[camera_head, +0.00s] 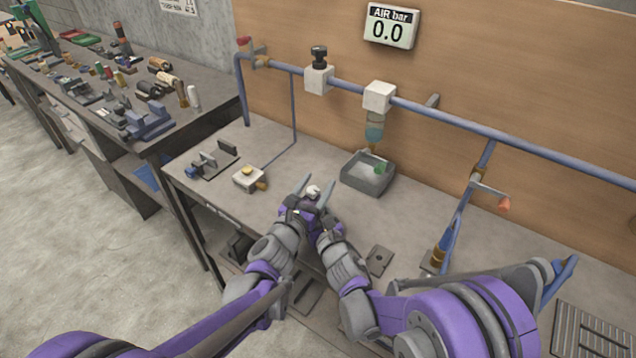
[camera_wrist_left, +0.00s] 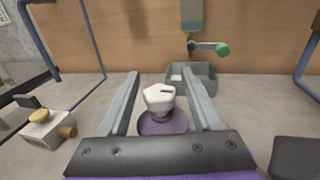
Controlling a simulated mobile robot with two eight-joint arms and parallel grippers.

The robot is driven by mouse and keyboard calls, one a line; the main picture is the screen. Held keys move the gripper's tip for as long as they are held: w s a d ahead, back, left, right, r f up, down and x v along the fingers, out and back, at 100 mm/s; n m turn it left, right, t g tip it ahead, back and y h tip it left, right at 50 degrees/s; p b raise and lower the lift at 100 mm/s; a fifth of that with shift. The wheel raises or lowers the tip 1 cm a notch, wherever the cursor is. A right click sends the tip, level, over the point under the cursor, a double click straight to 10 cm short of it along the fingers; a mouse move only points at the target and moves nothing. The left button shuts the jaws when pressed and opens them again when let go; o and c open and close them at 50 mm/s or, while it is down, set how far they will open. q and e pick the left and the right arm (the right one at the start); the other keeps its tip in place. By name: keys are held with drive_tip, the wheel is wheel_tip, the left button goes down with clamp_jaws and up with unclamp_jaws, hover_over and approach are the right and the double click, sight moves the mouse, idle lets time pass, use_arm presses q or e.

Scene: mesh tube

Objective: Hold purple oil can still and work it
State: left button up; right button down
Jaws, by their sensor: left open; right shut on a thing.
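The purple oil can (camera_wrist_left: 165,123) with its pale faceted cap (camera_wrist_left: 160,97) stands between the two fingers of my left gripper (camera_wrist_left: 162,88) in the left wrist view. The left fingers are open, one on each side of the cap, with gaps visible. In the head view the cap (camera_head: 313,190) shows between the left fingertips (camera_head: 319,181), over the front part of the bench. My right gripper (camera_head: 320,228) comes in low from the right, close against the left one, shut on the can's body. Its fingertips and most of the can are hidden.
A yellow-button box (camera_head: 248,179) and a small clamp (camera_head: 212,160) are to the left. A gauge (camera_head: 391,27) reads 0.0. A flat plate (camera_head: 379,259) lies right of my grippers.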

use_arm(q)
drive_tip(key=v, duration=1.1)
drive_tip(key=shift+s, duration=0.15)
drive_tip(key=w+a+m+g+h, duration=0.3)
drive_tip(key=a+m+g+h, duration=0.1)
drive_tip(key=m+g+h, duration=0.25)
drive_tip(key=x, duration=1.2)
drive_tip(key=shift+d+r+n+h, duration=0.2)
drive_tip(key=shift+r+n+h, duration=0.15)
drive_tip(key=shift+r, duration=0.15)
drive_tip(key=shift+t, duration=0.25)
clamp_jaws()
